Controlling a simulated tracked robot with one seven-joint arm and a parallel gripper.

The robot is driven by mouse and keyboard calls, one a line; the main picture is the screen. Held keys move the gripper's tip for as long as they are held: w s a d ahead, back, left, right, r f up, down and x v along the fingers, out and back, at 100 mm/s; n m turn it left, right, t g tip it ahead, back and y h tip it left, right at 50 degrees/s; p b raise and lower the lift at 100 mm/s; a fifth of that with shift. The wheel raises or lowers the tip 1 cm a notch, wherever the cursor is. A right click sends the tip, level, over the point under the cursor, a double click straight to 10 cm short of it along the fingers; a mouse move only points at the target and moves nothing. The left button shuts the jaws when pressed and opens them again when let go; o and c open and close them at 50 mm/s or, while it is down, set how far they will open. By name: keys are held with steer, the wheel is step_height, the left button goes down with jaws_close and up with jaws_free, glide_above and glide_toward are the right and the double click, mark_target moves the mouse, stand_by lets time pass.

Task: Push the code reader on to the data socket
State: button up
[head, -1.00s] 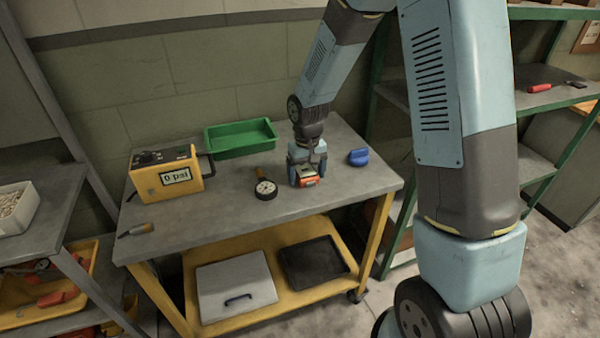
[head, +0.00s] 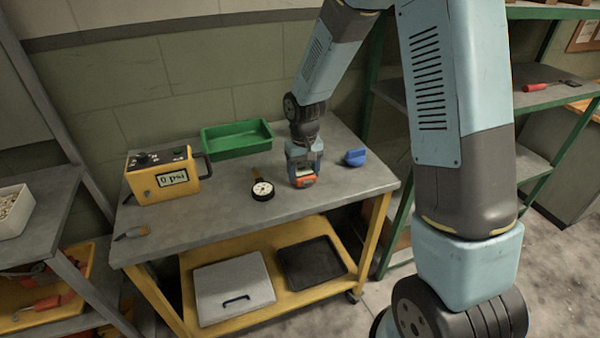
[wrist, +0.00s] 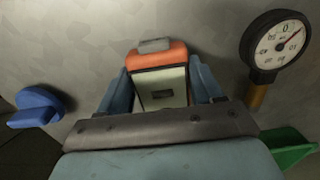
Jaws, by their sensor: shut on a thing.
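The code reader, an orange and pale block with a grey plug end, is in my gripper (head: 304,170). In the head view only its orange end (head: 305,181) shows clearly, low over the bench's right half. In the wrist view the code reader (wrist: 160,60) sits between the two blue fingers, its grey end pointing away from my gripper (wrist: 161,88). My gripper is shut on it. I cannot tell whether it touches the bench. I cannot make out a data socket in either view.
The grey-topped bench (head: 225,210) also carries a round gauge (head: 262,190), a blue knob-like piece (head: 355,157), a green tray (head: 237,140), a yellow pressure box (head: 168,176) reading 0 psi, and a small tool (head: 132,232). The bench front is mostly clear.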

mark_target(303, 172)
steer(key=shift+w+r, duration=0.2)
steer(key=shift+r, duration=2.5)
steer(key=shift+s, duration=0.1)
